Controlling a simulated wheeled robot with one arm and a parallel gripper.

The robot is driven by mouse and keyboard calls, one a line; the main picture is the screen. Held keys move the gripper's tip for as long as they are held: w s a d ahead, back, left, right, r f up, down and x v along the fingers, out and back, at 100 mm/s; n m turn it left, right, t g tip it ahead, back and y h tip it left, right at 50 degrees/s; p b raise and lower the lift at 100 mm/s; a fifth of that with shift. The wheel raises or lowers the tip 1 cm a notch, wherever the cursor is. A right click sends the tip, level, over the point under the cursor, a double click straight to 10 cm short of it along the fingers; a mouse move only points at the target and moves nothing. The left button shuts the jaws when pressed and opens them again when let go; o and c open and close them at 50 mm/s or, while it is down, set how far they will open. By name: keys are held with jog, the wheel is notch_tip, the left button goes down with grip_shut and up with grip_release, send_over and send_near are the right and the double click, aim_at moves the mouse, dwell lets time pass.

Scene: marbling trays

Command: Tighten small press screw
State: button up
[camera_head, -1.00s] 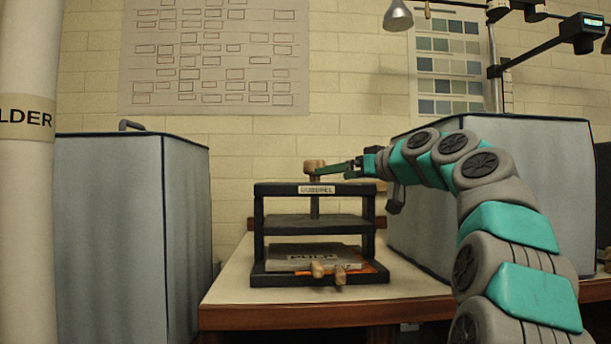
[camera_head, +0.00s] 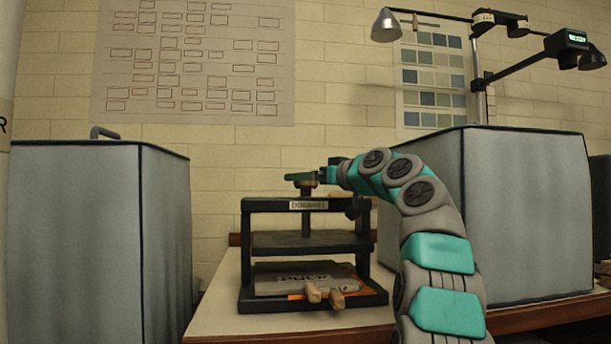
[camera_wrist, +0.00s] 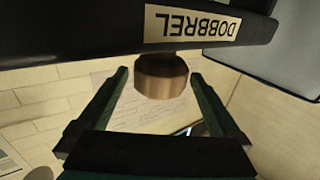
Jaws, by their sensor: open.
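The small press (camera_head: 247,252) is a black frame on the table, with a "DOBBREL" label (camera_head: 308,205) on its top beam. Its screw (camera_head: 306,222) runs down to a dark plate (camera_head: 300,243), with a gap below it. The brown knob on top of the screw is mostly hidden by my gripper (camera_head: 303,177) in the head view. In the wrist view the knob (camera_wrist: 161,76) sits between the tips of my gripper (camera_wrist: 158,80). The fingers are open, with space visible on both sides of the knob.
A grey block marked "PULP" (camera_head: 300,279) lies on the press base over something orange. Large grey cabinets stand left (camera_head: 100,240) and right (camera_head: 520,215). The table (camera_head: 225,320) is bare at the front left.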

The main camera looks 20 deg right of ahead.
jog(key=shift+w+a+f, duration=0.1)
jog(key=shift+w, duration=0.45)
jog(key=shift+c, duration=0.4)
jog(key=c, duration=1.2)
